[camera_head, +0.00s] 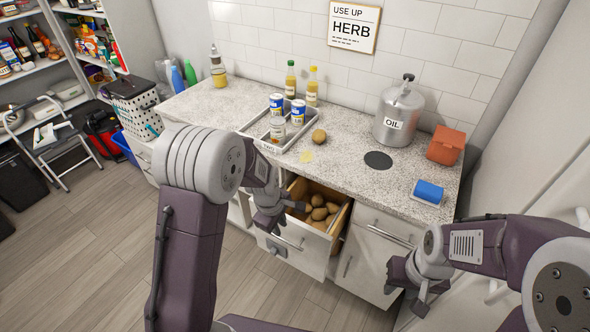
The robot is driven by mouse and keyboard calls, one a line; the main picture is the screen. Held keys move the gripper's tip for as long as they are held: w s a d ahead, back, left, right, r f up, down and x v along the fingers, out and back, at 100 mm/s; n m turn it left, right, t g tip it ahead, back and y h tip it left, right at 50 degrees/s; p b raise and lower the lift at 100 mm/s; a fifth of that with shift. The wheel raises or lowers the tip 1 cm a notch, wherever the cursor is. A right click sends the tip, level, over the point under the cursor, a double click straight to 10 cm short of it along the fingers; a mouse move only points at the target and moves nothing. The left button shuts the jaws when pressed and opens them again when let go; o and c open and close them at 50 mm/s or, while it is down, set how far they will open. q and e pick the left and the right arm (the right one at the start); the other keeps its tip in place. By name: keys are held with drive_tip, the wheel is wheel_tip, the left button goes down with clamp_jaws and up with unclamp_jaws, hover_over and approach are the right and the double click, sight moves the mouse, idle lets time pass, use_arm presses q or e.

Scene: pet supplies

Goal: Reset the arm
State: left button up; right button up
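My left arm comes in from the left and reaches over the cabinet front. Its gripper (291,218) is at the left side of an open drawer (338,222) that holds several potatoes (320,213). The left gripper's fingers look spread, with nothing seen between them. My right arm comes in from the right. Its gripper (405,300) points down in front of the lower cabinet, right of the drawer, with fingers apart and empty. Whether the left gripper touches the drawer cannot be told.
Bottles stand at the back.

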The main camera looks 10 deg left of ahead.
use_arm(q)
wheel_tip(320, 180, up, 6)
drive_tip(key=s+a+m+t, duration=0.1)
drive_tip(key=s+a, duration=0.1)
drive_tip(key=s, duration=0.1)
drive_tip(key=s+a+f+m+g, duration=0.1)
drive_tip(key=s+m, duration=1.1)
drive_tip(key=shift+m+g+y, duration=0.3)
drive_tip(key=shift+m+g, duration=0.1)
drive_tip(key=shift+w, duration=0.1)
drive_tip(key=shift+a, duration=0.1)
